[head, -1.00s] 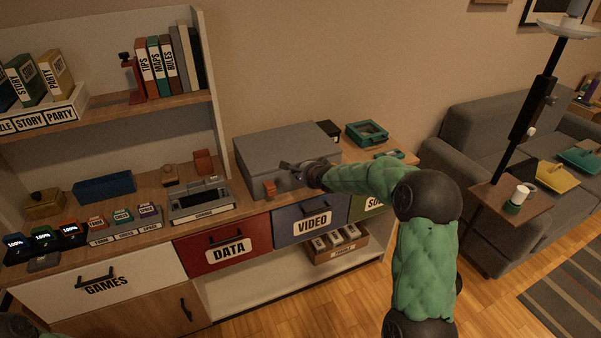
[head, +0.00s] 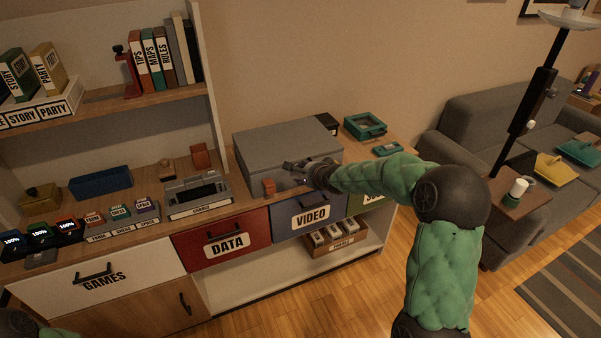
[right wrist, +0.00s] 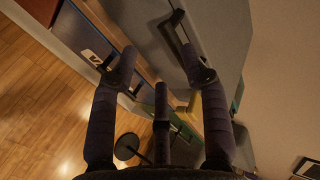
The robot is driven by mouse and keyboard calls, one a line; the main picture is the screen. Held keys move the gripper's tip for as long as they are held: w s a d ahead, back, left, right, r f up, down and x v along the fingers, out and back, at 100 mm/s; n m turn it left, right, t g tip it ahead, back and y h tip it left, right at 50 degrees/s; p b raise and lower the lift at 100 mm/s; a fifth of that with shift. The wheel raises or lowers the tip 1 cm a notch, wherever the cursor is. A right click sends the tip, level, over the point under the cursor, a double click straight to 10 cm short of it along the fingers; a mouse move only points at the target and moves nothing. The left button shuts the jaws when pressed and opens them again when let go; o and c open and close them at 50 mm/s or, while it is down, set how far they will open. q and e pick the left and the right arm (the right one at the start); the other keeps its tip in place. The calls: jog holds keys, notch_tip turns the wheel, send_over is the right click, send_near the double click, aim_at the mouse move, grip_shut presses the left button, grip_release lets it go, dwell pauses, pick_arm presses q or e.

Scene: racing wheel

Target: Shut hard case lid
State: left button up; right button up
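The grey hard case (head: 273,148) stands on the cabinet top with its lid lowered. An orange latch (head: 269,187) shows on its front left; I cannot tell whether it is fastened. The right front of the case is hidden by my right gripper (head: 292,171), which is in front of it. In the right wrist view my gripper (right wrist: 158,72) has its fingers spread and empty. The case (right wrist: 218,35) fills the upper right there, with its dark handle (right wrist: 172,38) near the fingertips. Contact is unclear. My left gripper is out of view.
A grey console (head: 198,194) sits left of the case, and a teal open-framed box (head: 365,127) sits to its right. The red DATA drawer (head: 222,241) and blue VIDEO drawer (head: 308,214) are below. A lamp pole (head: 530,110) stands right of my arm.

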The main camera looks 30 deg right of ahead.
jog(key=v, duration=0.6)
jog(key=shift+s+r, duration=0.15)
jog(key=shift+r, duration=0.15)
jog(key=shift+d, duration=0.1)
jog(key=s+a+f+n+g+y+p, duration=0.1)
jog(key=s+a+f+n+g, duration=0.15)
jog(key=a+f, duration=0.45)
jog(key=s+a+f+n+g+y, duration=0.1)
jog(key=s+a+f+n, duration=0.25)
jog(key=f, duration=0.65)
jog(key=s+a+f+n+g+y+p, duration=0.1)
jog(key=s+a+f+n+g, duration=0.1)
jog(key=s+a+f, duration=0.35)
jog(key=s+a+f+n+g, duration=0.1)
jog(key=s+a+f+n, duration=0.1)
jog(key=s+a+f, duration=0.2)
jog(key=s+a+f+n+g+y+p, duration=0.1)
jog(key=s+a+f+n+g, duration=0.1)
jog(key=s, duration=0.8)
jog(key=s+a+f+n+g, duration=0.2)
jog(key=s+a+f+n, duration=0.2)
jog(key=s+a+f, duration=0.1)
notch_tip(320, 180, down, 3)
jog(key=shift+s+a+r+p, duration=0.15)
jog(key=shift+s+a+p, duration=0.25)
jog(key=shift+s, duration=0.5)
